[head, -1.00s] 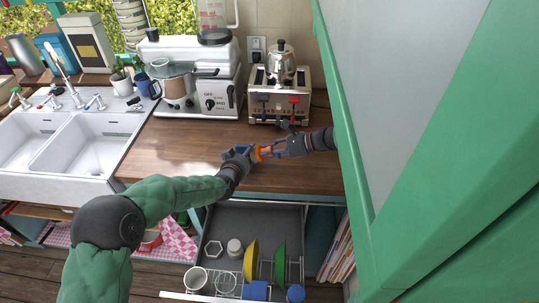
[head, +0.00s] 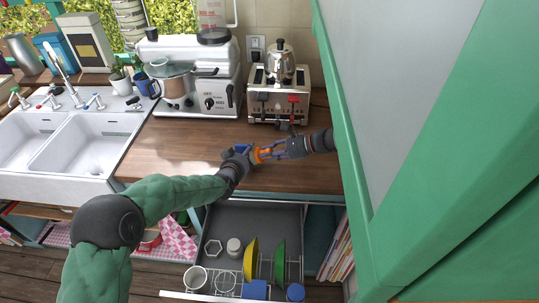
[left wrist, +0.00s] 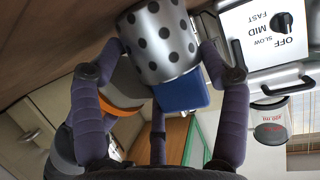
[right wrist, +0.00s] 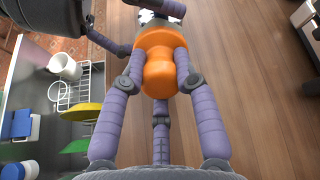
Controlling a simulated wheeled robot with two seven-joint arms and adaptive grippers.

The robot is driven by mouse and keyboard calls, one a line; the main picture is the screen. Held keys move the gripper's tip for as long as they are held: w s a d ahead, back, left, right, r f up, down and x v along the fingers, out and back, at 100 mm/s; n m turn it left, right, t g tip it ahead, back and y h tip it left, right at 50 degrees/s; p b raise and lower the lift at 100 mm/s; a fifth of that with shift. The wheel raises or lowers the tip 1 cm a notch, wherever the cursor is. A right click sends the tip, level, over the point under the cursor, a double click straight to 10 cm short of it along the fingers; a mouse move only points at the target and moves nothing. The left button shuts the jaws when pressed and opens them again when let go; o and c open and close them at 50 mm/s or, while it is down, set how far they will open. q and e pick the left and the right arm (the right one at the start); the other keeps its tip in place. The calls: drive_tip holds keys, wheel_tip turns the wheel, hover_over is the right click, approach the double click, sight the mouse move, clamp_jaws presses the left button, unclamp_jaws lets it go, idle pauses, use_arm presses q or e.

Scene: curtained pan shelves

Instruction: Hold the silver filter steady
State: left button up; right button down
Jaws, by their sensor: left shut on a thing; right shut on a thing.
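The silver filter (left wrist: 158,42), a metal cylinder with dark round holes, sits between the fingers of my left gripper (left wrist: 160,66) in the left wrist view. A blue block-like part (left wrist: 182,92) shows just behind it. My left gripper (head: 240,156) is shut on the filter above the counter; the filter is mostly hidden in the head view. My right gripper (right wrist: 157,84) is shut on a rounded orange piece (right wrist: 157,62), which also shows in the head view (head: 260,155). The two grippers are close together, facing each other. Whether the orange piece touches the filter is unclear.
The wooden counter (head: 175,150) is clear around the hands. A toaster (head: 279,97) with a moka pot (head: 281,62) and a white appliance (head: 215,85) stand behind. An open drawer (head: 270,222) with a dish rack lies below. A green cabinet door (head: 355,180) is at right.

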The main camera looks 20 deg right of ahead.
use_arm(q)
drive_tip(key=shift+f, duration=0.15)
use_arm(e)
drive_tip(key=shift+w+d, duration=0.3)
drive_tip(key=shift+w, duration=0.4)
drive_tip(key=shift+s+a, duration=0.4)
drive_tip(key=shift+s, duration=0.25)
drive_tip(key=shift+s+a, duration=0.35)
drive_tip(key=shift+s, duration=0.25)
drive_tip(key=shift+w+d, duration=0.4)
drive_tip(key=shift+w, duration=0.25)
drive_tip(key=shift+w+d, duration=0.35)
drive_tip(key=shift+w, duration=0.25)
drive_tip(key=shift+s+a+f, duration=0.1)
drive_tip(key=shift+s+a, duration=0.3)
drive_tip(key=shift+s, duration=0.25)
drive_tip(key=shift+s+a, duration=0.4)
drive_tip(key=shift+s, duration=0.2)
use_arm(q)
drive_tip(key=shift+s, duration=0.1)
use_arm(e)
drive_tip(key=shift+w+d, duration=0.4)
drive_tip(key=shift+w, duration=0.25)
drive_tip(key=shift+w+d, duration=0.35)
drive_tip(key=shift+w, duration=0.3)
drive_tip(key=shift+s+a, duration=0.3)
drive_tip(key=shift+s, duration=0.4)
drive_tip(key=shift+s+a, duration=0.25)
drive_tip(key=shift+s, duration=0.4)
